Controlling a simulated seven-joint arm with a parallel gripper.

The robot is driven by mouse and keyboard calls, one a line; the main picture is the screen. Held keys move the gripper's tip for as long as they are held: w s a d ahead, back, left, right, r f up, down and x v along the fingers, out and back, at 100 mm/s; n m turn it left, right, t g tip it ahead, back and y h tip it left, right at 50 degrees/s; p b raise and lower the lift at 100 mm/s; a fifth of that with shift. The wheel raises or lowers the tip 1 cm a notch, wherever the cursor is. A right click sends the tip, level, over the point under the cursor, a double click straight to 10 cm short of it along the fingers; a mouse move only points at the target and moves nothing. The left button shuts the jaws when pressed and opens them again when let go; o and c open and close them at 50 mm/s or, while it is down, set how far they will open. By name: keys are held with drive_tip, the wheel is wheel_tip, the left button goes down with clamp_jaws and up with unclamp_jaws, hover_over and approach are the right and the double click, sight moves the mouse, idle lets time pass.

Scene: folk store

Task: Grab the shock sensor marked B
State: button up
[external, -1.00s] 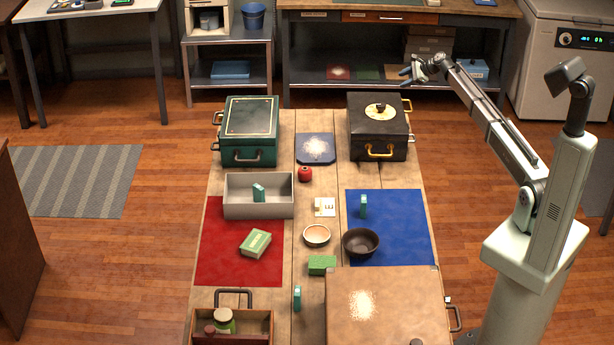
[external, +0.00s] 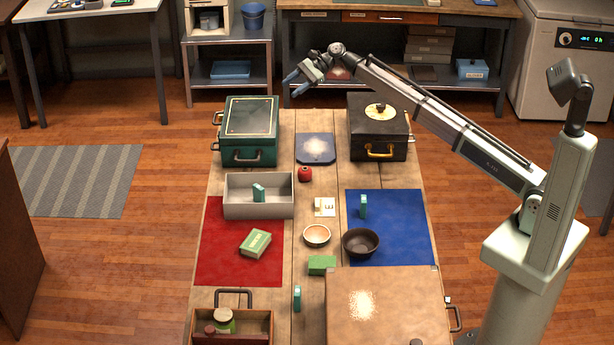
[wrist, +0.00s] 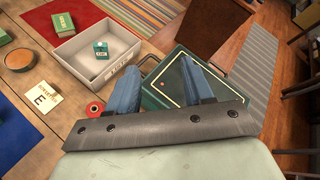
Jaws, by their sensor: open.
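Three small teal devices look like shock sensors. One (external: 258,193) stands in the grey open tray (external: 232,211), one (external: 363,206) on the blue mat (external: 412,222), and one (external: 297,297) near the table's front. The tray sensor also shows in the wrist view (wrist: 101,50), with a white label whose letter is too small to read. I cannot tell which is marked B. My gripper (external: 290,87) is open and empty, raised beyond the table's far end. In the wrist view its blue fingers (wrist: 160,68) are spread in front of the green chest (wrist: 165,98).
A black chest (external: 379,133) stands at the far right of the table. A red pot (external: 305,174), a card marked E (external: 325,207), two bowls (external: 361,242), green boxes (external: 255,244), a wooden caddy (external: 232,333) and a large case (external: 388,300) occupy the table.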

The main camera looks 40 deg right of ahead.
drive_tip(key=s+a+r+n+g, duration=0.1)
drive_tip(key=s+a+g, duration=0.15)
drive_tip(key=a, duration=0.55)
drive_tip(key=s+a+r+n+g, duration=0.1)
drive_tip(key=s+a, duration=0.3)
drive_tip(key=a, duration=0.3)
drive_tip(key=n+g+h, duration=0.3)
drive_tip(key=n+h, duration=0.1)
drive_tip(key=h, duration=0.5)
approach(298, 287)
drive_tip(key=f, duration=0.1)
drive_tip(key=x, duration=0.8)
drive_tip(key=shift+s+a+f, duration=0.15)
drive_tip(key=shift+a, duration=0.1)
drive_tip(key=shift+x, duration=2.55)
drive_tip(key=shift+s+a, duration=0.15)
drive_tip(key=shift+a, duration=0.05)
drive_tip(key=shift+c, duration=0.4)
clamp_jaws()
